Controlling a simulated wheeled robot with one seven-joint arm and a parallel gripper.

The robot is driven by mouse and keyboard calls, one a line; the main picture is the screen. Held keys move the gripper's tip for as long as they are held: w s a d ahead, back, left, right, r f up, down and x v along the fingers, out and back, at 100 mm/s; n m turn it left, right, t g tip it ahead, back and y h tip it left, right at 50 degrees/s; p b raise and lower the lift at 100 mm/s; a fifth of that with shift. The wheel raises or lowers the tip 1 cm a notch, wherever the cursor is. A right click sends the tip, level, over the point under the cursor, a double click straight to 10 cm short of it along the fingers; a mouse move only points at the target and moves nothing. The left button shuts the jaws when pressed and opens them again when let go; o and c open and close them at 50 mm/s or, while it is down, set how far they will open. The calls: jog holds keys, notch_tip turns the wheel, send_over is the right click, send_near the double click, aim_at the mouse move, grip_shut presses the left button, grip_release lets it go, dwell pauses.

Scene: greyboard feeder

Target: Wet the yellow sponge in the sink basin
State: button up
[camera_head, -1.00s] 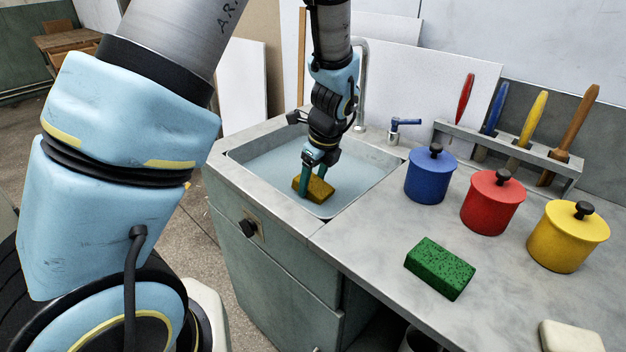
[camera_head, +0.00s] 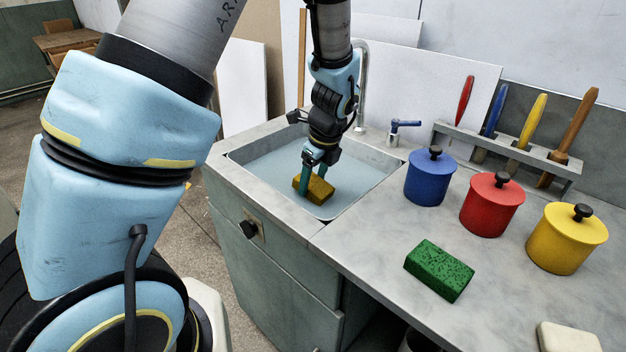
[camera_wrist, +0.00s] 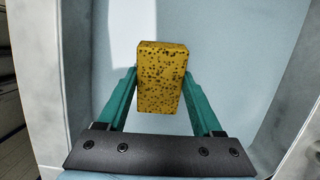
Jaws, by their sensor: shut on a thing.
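The yellow sponge (camera_head: 318,190), speckled with dark pores, is in the sink basin (camera_head: 262,175) near its front side. My gripper (camera_head: 313,172) reaches down into the basin and is shut on the sponge. In the wrist view, the sponge (camera_wrist: 162,78) sits between the two green fingers (camera_wrist: 160,95), which touch its sides. The basin holds a pale blue surface that looks like water. I cannot tell how deep the sponge sits in it.
A green sponge (camera_head: 440,270) lies on the counter (camera_head: 375,235). Blue (camera_head: 430,178), red (camera_head: 491,206) and yellow (camera_head: 566,240) lidded pots stand right of the sink. A blue-handled tap lever (camera_head: 402,130) and a tool rack (camera_head: 500,150) are behind. A pale block (camera_head: 570,338) lies front right.

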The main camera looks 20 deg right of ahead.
jog(key=shift+w+a+r+p+v, duration=0.15)
jog(key=shift+w+p+v, duration=0.15)
jog(key=shift+p+v, duration=1.1)
jog(key=shift+w+a+p+v, duration=0.15)
jog(key=shift+w+p+v, duration=0.15)
jog(key=shift+p+v, duration=1.1)
jog(key=shift+w+a+r+p+v, duration=0.15)
jog(key=shift+w+p+v, duration=0.2)
jog(key=shift+p+v, duration=1.05)
jog(key=shift+r+b, duration=0.2)
jog(key=shift+b, duration=0.1)
jog(key=p+v, duration=0.3)
jog(key=v, duration=0.1)
jog(key=shift+w+a+p, duration=0.2)
jog(key=shift+w+p, duration=0.15)
